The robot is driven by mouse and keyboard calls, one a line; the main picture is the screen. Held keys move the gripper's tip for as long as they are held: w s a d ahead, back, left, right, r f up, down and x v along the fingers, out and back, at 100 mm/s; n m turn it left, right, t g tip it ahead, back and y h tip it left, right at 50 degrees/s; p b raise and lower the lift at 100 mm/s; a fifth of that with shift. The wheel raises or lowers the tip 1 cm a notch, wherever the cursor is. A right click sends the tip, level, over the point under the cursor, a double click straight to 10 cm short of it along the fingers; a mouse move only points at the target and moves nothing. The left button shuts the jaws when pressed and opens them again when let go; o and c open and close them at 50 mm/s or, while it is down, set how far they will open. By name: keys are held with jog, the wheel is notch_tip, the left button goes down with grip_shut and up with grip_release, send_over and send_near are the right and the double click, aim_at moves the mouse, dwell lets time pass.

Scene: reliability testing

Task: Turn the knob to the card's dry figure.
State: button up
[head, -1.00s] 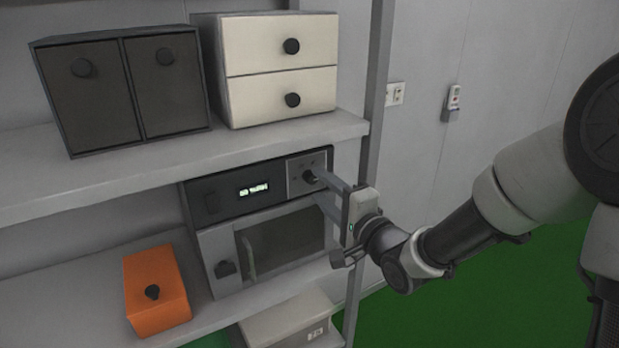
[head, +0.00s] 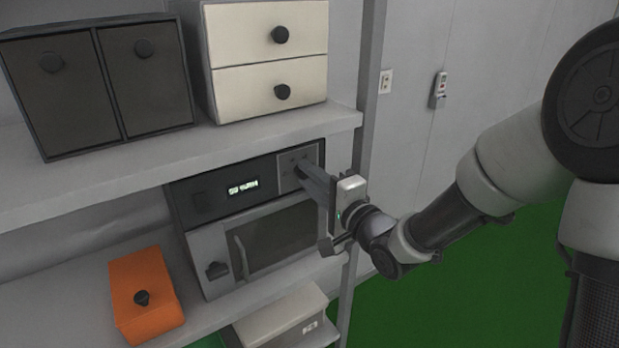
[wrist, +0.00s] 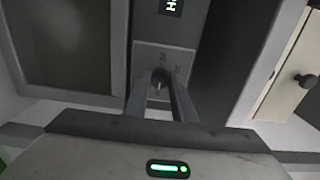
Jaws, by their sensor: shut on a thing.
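My gripper (head: 304,170) reaches to the panel at the upper right of the oven-like machine (head: 206,245) on the middle shelf. It is shut on the knob (wrist: 160,78), which is mostly hidden by the fingers in the head view. In the wrist view the two fingers converge on the knob, with faint marks on the panel around it. A lit display (head: 243,187) left of the knob shows small text that I cannot read for certain; part of it shows in the wrist view (wrist: 172,6). I cannot make out a card in these frames.
An orange box (head: 146,290) stands left of the machine. A dark two-door cabinet (head: 110,85) and a cream two-drawer unit (head: 268,92) stand on the shelf above. A pale box (head: 282,318) sits below.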

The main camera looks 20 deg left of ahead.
jog(key=shift+c, duration=1.4)
jog(key=n+b, duration=0.4)
jog(key=n, duration=0.2)
jog(key=shift+f+b, duration=0.15)
jog(key=shift+b, duration=0.25)
jog(key=n+b, duration=0.5)
jog(key=n, duration=0.2)
jog(key=shift+b, duration=0.35)
jog(key=n+b, duration=0.5)
jog(key=n, duration=0.1)
jog(key=shift+n, duration=0.3)
jog(key=shift+r+n+b, duration=0.2)
jog(key=shift+n+b, duration=1.4)
jog(key=shift+n, duration=0.5)
